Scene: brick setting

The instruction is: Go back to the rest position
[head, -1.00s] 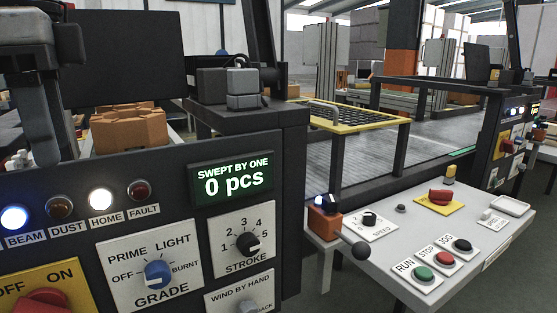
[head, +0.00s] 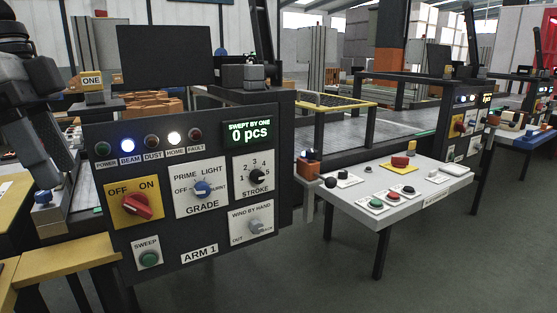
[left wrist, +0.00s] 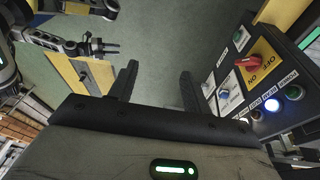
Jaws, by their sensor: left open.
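My left gripper (left wrist: 158,82) shows in the left wrist view with its two dark fingers wide apart and nothing between them, over grey-green floor. In the head view my left arm (head: 38,105) hangs at the left edge, beside the ARM 1 control panel (head: 190,258); its fingertips are hard to make out there. The panel also shows at the right of the left wrist view (left wrist: 225,75), apart from the fingers. What looks like my right arm's gripper (left wrist: 100,48) is small at the upper left of the left wrist view; its jaw state is unclear.
The panel has a red OFF/ON switch (head: 136,206), a green SWEEP button (head: 148,258) and a counter display (head: 250,132) reading 0 pcs. A yellow-topped stand (head: 65,262) is at lower left. A grey button table (head: 385,190) stands right. Floor in front is clear.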

